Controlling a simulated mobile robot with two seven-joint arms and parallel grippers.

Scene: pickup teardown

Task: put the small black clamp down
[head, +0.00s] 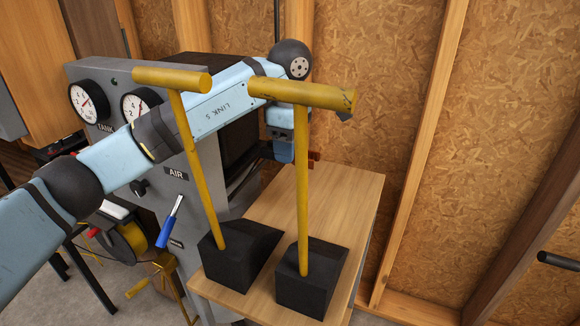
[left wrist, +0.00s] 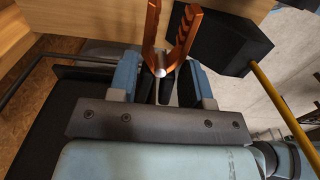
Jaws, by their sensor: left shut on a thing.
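My left gripper (head: 283,151) reaches over the far part of a wooden tabletop (head: 345,195), pointing down. In the left wrist view its two blue fingers (left wrist: 165,78) are shut on a clamp (left wrist: 187,85) with dark handles between the fingers. The clamp's orange jaws stick out past a silver pivot. In the head view only a small orange end of the clamp (head: 314,156) shows beside the gripper; the arm and a yellow handle hide much of this spot. I cannot tell whether the clamp touches the tabletop. My right gripper is not in view.
Two yellow T-handled tools with black block feet (head: 238,255) (head: 311,282) stand upright on the tabletop's near part, in front of my left arm. A grey gauge panel (head: 200,170) is at left. A studded wooden wall (head: 400,110) rises behind. The tabletop's right side is clear.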

